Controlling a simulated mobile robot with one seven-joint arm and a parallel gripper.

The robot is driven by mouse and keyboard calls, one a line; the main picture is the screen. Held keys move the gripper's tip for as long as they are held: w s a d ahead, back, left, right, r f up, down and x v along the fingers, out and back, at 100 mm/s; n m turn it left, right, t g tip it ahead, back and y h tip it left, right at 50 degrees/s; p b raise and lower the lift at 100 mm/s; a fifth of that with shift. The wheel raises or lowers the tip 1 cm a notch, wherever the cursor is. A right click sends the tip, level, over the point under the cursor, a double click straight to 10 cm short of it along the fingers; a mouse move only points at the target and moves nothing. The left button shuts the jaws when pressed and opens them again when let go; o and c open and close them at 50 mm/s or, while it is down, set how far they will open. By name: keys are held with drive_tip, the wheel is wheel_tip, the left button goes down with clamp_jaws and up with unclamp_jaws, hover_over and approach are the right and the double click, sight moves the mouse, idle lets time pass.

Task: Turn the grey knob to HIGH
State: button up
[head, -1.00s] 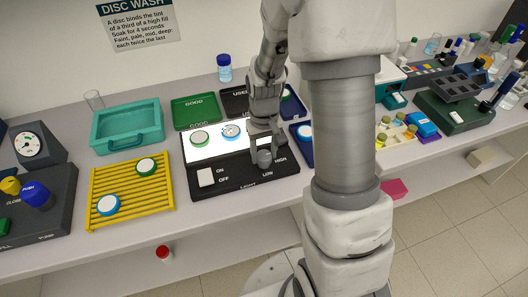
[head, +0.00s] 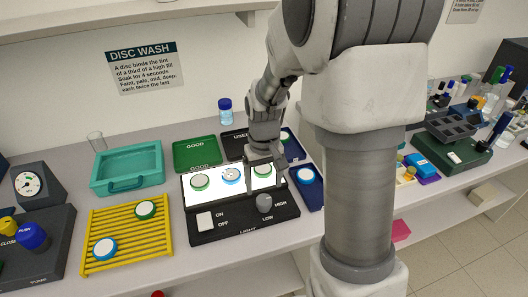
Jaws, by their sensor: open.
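The grey knob (head: 264,203) stands on the right of the black front panel of the light box (head: 225,226).
A white ON/OFF switch (head: 205,221) is left on the same panel. Two more discs lie on the lit panel. A yellow rack (head: 130,240) with two discs stands left. A dark blue tray (head: 312,194) is close on the right.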

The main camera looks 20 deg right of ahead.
sight(264, 199)
wheel_tip(264, 199, up, 11)
drive_tip(key=shift+r, duration=0.2)
idle(0.5)
drive_tip(key=s+a+r+t, duration=0.2)
drive_tip(key=s+r, duration=0.1)
drive_tip(key=s, duration=0.5)
drive_tip(key=s+a+r+t, duration=0.2)
drive_tip(key=s+r+t, duration=0.1)
drive_tip(key=s, duration=0.5)
drive_tip(key=shift+r+t, duration=0.3)
drive_tip(key=shift+r, duration=0.5)
